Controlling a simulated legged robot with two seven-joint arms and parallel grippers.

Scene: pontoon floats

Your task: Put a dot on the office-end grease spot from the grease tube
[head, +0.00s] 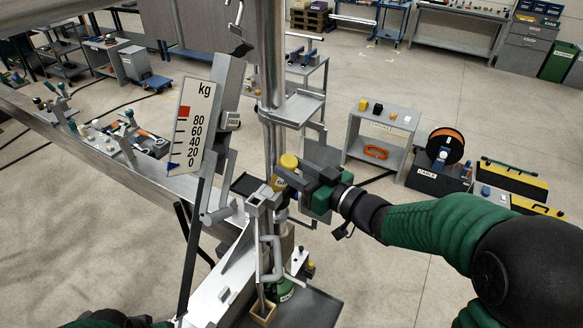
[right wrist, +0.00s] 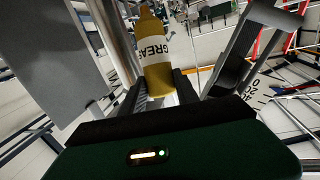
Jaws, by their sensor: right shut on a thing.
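My right gripper (head: 290,181) is shut on the yellow grease tube (head: 288,162), beside the grey post and the weighing frame. In the right wrist view the tube (right wrist: 155,62) stands up between the two dark fingers, with a white band lettered GREASE facing the camera. I cannot make out the office-end grease spot in either view.
The kg scale plate (head: 190,127) on its slanted arm stands just left of the gripper. The grey post (head: 271,60) rises close behind. A long steel beam (head: 88,150) runs off to the left. A grey cart (head: 385,130) and a cable reel (head: 446,147) stand at right.

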